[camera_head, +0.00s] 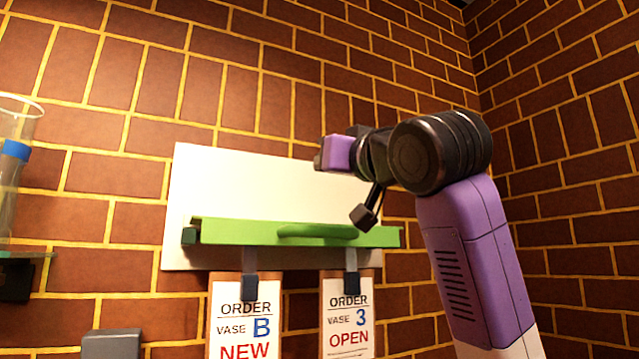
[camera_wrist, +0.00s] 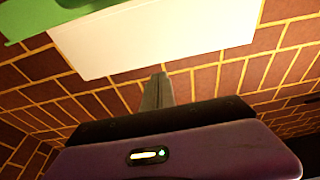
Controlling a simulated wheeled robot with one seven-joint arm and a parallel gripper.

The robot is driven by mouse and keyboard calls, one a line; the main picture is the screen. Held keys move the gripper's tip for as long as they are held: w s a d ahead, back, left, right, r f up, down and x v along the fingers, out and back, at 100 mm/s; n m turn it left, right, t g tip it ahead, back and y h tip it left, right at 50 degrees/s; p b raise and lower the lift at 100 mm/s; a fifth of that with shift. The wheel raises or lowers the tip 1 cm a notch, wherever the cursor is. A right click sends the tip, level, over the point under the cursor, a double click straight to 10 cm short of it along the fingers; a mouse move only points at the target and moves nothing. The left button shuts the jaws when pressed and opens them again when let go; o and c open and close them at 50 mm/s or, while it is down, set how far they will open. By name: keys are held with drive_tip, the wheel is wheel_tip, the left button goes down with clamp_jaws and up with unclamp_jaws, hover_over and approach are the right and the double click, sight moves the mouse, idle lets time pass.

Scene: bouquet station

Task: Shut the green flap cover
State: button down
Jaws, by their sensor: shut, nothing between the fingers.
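The green flap cover (camera_head: 235,232) shows as a long, narrow, nearly edge-on strip across the lower part of a white panel (camera_head: 215,185) on the brick wall. A rounded green bulge shows along its right half. How far it stands out from the panel is hard to tell. My gripper (camera_head: 319,160) is above the flap's right half, in front of the panel and apart from the flap. In the wrist view my gripper's fingers (camera_wrist: 158,92) are together and empty. Part of the flap (camera_wrist: 40,15) shows there at the top left, beside the white panel (camera_wrist: 150,38).
Two order cards hang below the panel: a "VASE B NEW" card (camera_head: 244,318) and a "VASE 3 OPEN" card (camera_head: 348,325). A clear glass vessel with a blue band (camera_head: 14,151) stands on a shelf (camera_head: 22,254) at the far left. Brick walls meet at the right.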

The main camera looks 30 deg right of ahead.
sight(335, 237)
drive_tip(key=s+f+t+b, duration=0.1)
drive_tip(key=f+t+b, duration=0.1)
drive_tip(key=f+b, duration=0.1)
drive_tip(key=s+f+t+b, duration=0.1)
drive_tip(key=f+t+b, duration=0.1)
drive_tip(key=f+b, duration=0.2)
drive_tip(key=s+f+t+b, duration=0.1)
drive_tip(key=f+t+b, duration=0.1)
drive_tip(key=f+b, duration=0.1)
drive_tip(key=shift+f+t, duration=0.4)
drive_tip(key=shift+f, duration=0.3)
drive_tip(key=shift+w+f+b, duration=0.1)
drive_tip(key=shift+f+b, duration=0.2)
drive_tip(key=shift+f, duration=0.05)
drive_tip(key=shift+w+f, duration=0.1)
drive_tip(key=shift+f, duration=0.1)
